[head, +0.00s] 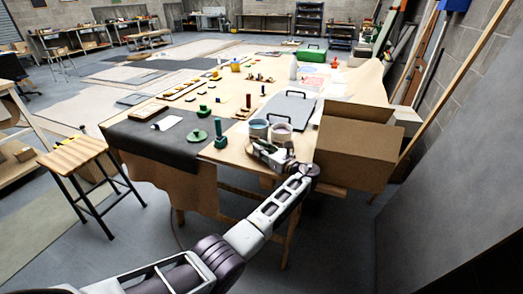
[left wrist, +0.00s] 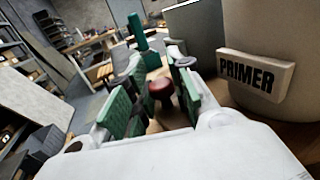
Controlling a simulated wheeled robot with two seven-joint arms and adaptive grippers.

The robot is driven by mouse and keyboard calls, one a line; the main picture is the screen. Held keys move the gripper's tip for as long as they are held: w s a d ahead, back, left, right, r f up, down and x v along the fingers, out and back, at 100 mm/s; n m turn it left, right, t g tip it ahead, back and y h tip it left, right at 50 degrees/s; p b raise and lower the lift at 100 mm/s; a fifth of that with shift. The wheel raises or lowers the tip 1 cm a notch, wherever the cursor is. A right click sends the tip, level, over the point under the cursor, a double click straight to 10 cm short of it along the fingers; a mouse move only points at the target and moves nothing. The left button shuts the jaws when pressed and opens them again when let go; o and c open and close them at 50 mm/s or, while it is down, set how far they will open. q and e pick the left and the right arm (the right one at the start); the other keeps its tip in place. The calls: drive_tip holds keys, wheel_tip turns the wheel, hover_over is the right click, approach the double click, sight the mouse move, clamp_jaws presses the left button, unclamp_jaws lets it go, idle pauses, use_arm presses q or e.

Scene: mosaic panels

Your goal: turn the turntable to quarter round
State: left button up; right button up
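My left gripper (head: 258,148) is low at the table's near edge, beside two tubs. The left wrist view shows its green-padded fingers (left wrist: 157,98) open, with a dark red round knob (left wrist: 160,87) showing between them. I cannot tell whether the fingers touch it. What the knob sits on is hidden by the gripper. A green disc with a small knob (head: 197,136), possibly the turntable, lies on the dark mat left of the gripper. A green upright post (head: 220,136) stands between them; a green upright (left wrist: 138,32) also shows beyond the fingers. My right gripper is not in view.
A tub labelled PRIMER (left wrist: 245,50) stands close on the gripper's right. A blue-topped tub (head: 259,128) and a pinkish tub (head: 281,131) stand behind the gripper. An open cardboard box (head: 355,145) is to the right. The dark mat (head: 160,143) has clear room.

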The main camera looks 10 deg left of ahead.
use_arm(q)
drive_tip(key=o, duration=0.4)
drive_tip(key=shift+c, duration=0.2)
drive_tip(key=shift+r, duration=4.95)
